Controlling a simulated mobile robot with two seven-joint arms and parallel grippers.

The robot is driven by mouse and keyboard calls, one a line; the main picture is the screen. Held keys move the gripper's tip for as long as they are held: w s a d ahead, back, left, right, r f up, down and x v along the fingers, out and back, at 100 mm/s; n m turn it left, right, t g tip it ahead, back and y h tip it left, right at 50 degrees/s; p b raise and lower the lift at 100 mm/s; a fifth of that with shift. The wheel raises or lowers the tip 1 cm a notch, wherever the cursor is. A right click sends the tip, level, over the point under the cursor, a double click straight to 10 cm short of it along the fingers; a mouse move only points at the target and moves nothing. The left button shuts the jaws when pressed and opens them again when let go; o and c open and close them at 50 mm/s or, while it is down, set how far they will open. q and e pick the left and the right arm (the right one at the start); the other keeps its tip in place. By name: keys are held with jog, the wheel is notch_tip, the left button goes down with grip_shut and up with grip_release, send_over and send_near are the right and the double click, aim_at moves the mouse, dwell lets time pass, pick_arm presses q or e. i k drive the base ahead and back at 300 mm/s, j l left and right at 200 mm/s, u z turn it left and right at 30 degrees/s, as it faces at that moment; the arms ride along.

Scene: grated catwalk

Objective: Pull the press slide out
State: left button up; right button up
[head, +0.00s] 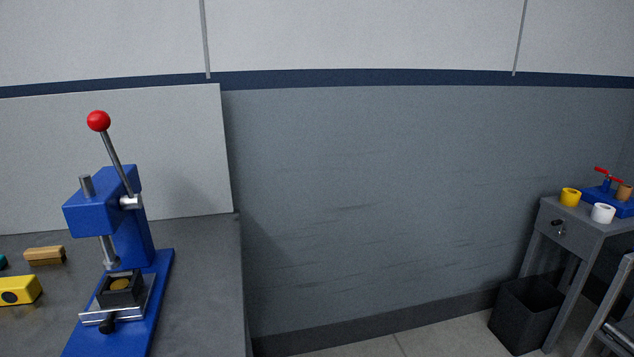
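A blue press (117,225) stands upright on a dark grey bench at the left of the head view. Its lever with a red ball knob (98,120) points up. Neither of my grippers shows in this view.
A yellow box (22,290) and a wooden block (45,254) lie on the bench (205,290), left of the press. At the right are a grey table (585,222) with tape rolls and a dark bin (526,312). Open floor lies between.

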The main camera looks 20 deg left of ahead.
aim_at(108, 307)
jog(key=i+l+u, duration=0.15)
jog(key=u, duration=0.3)
jog(key=l+u, duration=0.45)
jog(key=i+j, duration=0.05)
